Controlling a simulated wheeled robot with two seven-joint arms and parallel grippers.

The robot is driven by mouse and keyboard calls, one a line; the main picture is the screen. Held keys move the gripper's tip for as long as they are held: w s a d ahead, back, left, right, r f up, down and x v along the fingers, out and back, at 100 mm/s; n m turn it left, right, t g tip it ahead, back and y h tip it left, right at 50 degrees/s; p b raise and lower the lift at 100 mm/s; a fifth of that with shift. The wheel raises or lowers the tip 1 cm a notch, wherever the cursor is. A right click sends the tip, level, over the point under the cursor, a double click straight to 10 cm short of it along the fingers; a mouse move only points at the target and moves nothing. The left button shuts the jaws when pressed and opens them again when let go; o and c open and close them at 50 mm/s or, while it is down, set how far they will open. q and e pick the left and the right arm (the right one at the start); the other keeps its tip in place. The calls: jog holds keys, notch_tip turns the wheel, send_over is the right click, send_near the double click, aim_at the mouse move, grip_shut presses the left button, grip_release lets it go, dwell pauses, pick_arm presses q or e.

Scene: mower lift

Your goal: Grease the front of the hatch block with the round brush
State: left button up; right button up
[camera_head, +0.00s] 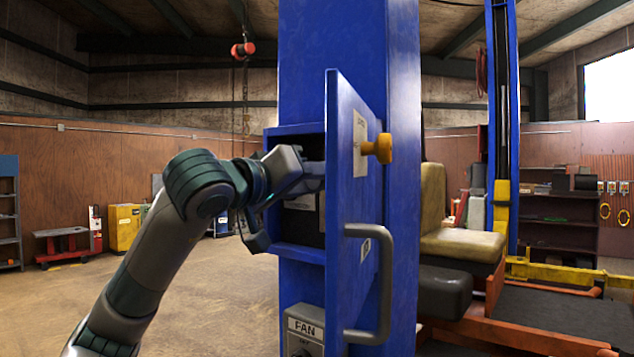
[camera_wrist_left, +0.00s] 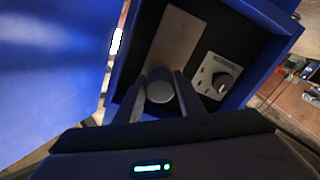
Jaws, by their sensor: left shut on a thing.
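My left gripper (camera_head: 312,178) reaches into the open hatch recess of the blue column, and the door's edge hides part of its fingertips. In the left wrist view, the left gripper (camera_wrist_left: 160,98) is shut on a round grey piece (camera_wrist_left: 160,90), which looks like the round brush seen end-on. Its bristles cannot be made out. Behind it, inside the recess, a flat tan face (camera_wrist_left: 182,42) shows, perhaps the hatch block. I cannot tell whether the brush touches it. My right gripper is not in view.
The blue hatch door (camera_head: 345,220) stands open, with a yellow knob (camera_head: 380,148) and grey handle (camera_head: 372,285). A dial on a pale plate (camera_wrist_left: 221,82) is beside the tan face. A FAN box (camera_head: 305,328) sits below.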

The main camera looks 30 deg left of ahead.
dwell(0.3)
pick_arm(q)
jog(key=shift+r+p, duration=1.4)
jog(key=shift+r, duration=0.35)
jog(key=shift+f, duration=0.1)
jog(key=shift+f+b, duration=1.65)
jog(key=shift+f, duration=0.1)
jog(key=shift+f+b, duration=0.7)
jog(key=shift+f, duration=0.1)
jog(key=shift+f+b, duration=0.8)
jog(key=shift+f, duration=0.15)
